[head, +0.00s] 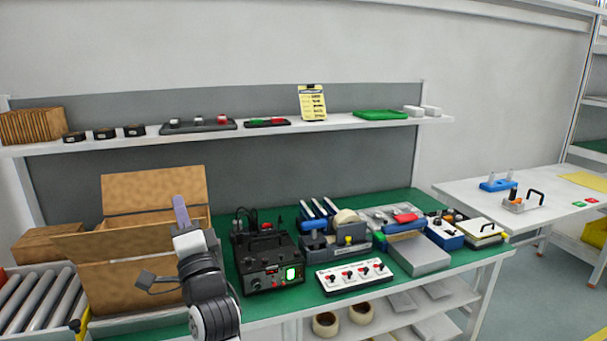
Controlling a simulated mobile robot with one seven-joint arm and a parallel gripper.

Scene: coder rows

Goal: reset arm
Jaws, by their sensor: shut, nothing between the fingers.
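My arm rises from the bottom of the head view, left of centre. My gripper (181,212) is at its top end, pointing up, shut and empty. It shows in front of the open cardboard box (125,285) at the left end of the green workbench (345,303). I cannot tell how far the gripper is from the box.
A black device (268,268) with a lit green display stands just right of my arm. A white panel with red switches (354,276) lies beside it. A loaded shelf (250,132) runs above the bench. A roller conveyor (35,305) is at far left, a white table (540,205) at right.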

